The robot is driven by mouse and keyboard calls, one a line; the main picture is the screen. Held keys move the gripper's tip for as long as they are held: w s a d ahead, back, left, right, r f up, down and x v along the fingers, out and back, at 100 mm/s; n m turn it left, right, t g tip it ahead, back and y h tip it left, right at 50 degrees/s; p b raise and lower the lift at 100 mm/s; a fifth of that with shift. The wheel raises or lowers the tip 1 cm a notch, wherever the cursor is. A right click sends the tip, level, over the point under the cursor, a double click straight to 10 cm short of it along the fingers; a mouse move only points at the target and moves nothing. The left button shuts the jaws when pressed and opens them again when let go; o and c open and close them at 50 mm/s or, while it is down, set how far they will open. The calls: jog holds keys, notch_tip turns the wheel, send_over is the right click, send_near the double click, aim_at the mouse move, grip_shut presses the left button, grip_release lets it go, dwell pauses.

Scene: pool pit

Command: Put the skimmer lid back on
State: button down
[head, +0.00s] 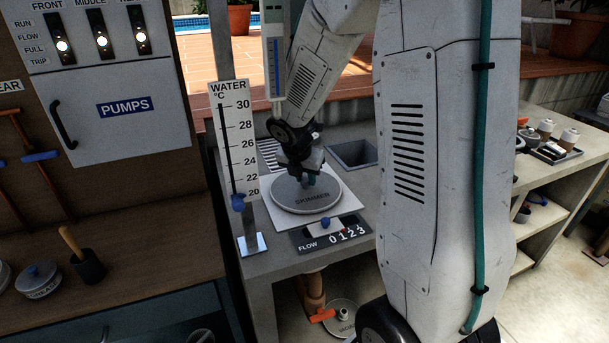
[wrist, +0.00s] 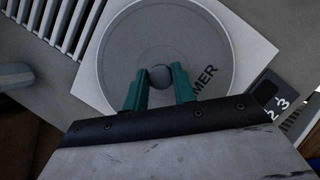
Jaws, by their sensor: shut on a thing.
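The skimmer lid (head: 306,194) is a round grey disc marked SKIMMER. It lies flat, as far as I can tell, on a white square plate (head: 348,203) on the grey counter. My gripper (head: 309,176) is over the middle of the lid, partly hiding it. In the wrist view the lid (wrist: 117,50) fills the upper middle, with the white plate (wrist: 254,57) showing around it. The green fingers of my gripper (wrist: 160,80) are on either side of the lid's round dark knob (wrist: 160,76), shut on it. The opening under the lid is not visible.
A square recess (head: 354,153) is behind the plate, and a slatted grate (head: 270,153) is at its left. A FLOW panel (head: 333,232) with numbered positions is in front. A tall water temperature scale (head: 236,140) stands at the left.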

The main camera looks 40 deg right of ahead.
jog(key=shift+f, duration=0.25)
dwell(0.7)
jog(key=c, duration=1)
grip_release()
jog(key=shift+o, duration=0.5)
jog(key=shift+r, duration=2.5)
jog(key=shift+r, duration=0.1)
jog(key=shift+r, duration=1.9)
